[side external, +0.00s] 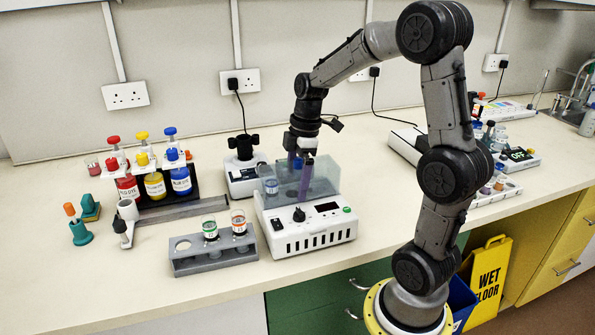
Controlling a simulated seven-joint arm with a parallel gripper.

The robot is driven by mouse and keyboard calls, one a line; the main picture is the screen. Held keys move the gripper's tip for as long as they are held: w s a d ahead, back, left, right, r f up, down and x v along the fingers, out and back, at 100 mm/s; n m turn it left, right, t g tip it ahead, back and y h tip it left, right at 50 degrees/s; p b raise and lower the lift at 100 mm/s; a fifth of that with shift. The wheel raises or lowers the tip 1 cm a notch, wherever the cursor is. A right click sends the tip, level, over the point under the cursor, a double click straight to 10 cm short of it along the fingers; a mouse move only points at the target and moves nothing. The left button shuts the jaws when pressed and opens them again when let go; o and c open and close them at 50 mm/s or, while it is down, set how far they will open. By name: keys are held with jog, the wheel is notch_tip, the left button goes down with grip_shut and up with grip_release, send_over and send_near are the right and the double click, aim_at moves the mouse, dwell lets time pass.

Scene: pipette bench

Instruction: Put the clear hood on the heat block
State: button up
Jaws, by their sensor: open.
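The heat block (312,229) is a white unit with a black knob, a small display and a green button, near the middle of the bench. The clear hood (326,178), a see-through grey box, stands upright over the top of the heat block; I cannot tell whether its lower edge is fully seated. A small vessel with blue contents (271,186) shows at the hood's left end. My gripper (299,177) points down at the hood, with its purple fingers apart, one towards the front and one behind. I cannot tell whether the fingers touch the hood.
A grey rack (213,258) with two small beakers stands in front left of the heat block. A white device (241,180) stands close behind left. Dye bottles (154,184) fill a stand further left. A white box (407,142) lies to the right.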

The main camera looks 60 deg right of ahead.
jog(key=r, duration=0.7)
jog(key=s+d+r, duration=0.1)
jog(key=r, duration=0.3)
jog(key=shift+s+d+r, duration=0.1)
jog(key=shift+r, duration=0.25)
jog(key=shift+s+r, duration=0.1)
jog(key=shift+r, duration=0.1)
jog(key=s+a+f+m+t, duration=0.2)
jog(key=s+a+m, duration=0.2)
jog(key=s+a, duration=0.2)
jog(key=s+a+f+m+t+h, duration=0.1)
jog(key=s+a+f+m+t, duration=0.1)
jog(key=s+a+m, duration=0.3)
jog(key=s+a, duration=0.2)
jog(key=a, duration=0.2)
jog(key=shift+s+f, duration=0.25)
jog(key=shift+f, duration=0.15)
